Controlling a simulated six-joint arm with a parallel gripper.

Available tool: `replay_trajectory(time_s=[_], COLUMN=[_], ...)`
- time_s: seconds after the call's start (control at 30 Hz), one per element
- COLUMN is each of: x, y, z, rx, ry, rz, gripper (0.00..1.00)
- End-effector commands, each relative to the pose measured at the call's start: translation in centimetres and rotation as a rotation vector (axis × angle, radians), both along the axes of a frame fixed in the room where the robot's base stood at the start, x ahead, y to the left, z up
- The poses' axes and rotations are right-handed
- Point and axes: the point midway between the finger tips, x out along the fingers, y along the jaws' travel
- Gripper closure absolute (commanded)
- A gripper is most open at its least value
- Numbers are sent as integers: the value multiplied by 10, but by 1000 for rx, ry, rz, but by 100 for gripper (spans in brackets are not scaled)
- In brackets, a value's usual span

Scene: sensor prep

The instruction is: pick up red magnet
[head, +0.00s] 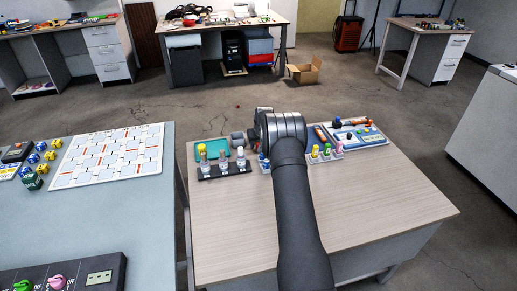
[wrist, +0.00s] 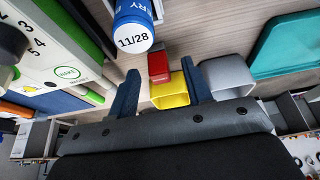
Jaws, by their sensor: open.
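The red magnet appears to be the small red block (wrist: 158,66) in the wrist view, resting on the wood-look table just above the yellow box in the picture. My gripper (wrist: 160,76) is open, with its two dark blue fingers spread to either side in the picture. The red block shows between the fingertips, with nothing clamped. I cannot tell the height of the fingers above it. In the head view my own arm covers the gripper's fingers and the red block.
A yellow open box (wrist: 171,90) and a grey one (wrist: 227,76) lie close by. A teal tray (wrist: 287,45) is at right. A vial rack (head: 224,171) stands left of my arm; the table's front (head: 385,215) is clear.

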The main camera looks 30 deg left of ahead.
Motion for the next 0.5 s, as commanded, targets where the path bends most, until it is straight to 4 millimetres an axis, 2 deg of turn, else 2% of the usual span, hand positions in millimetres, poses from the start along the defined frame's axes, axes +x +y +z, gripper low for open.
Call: replay_trajectory(time_s=[0.2, 0.47, 0.5], x=[6, 6, 6], y=[5, 6, 6], z=[-17, -19, -19], rx=[1, 0, 0], ry=[-2, -2, -2], rz=[-1, -2, -2], gripper=[55, 55, 60])
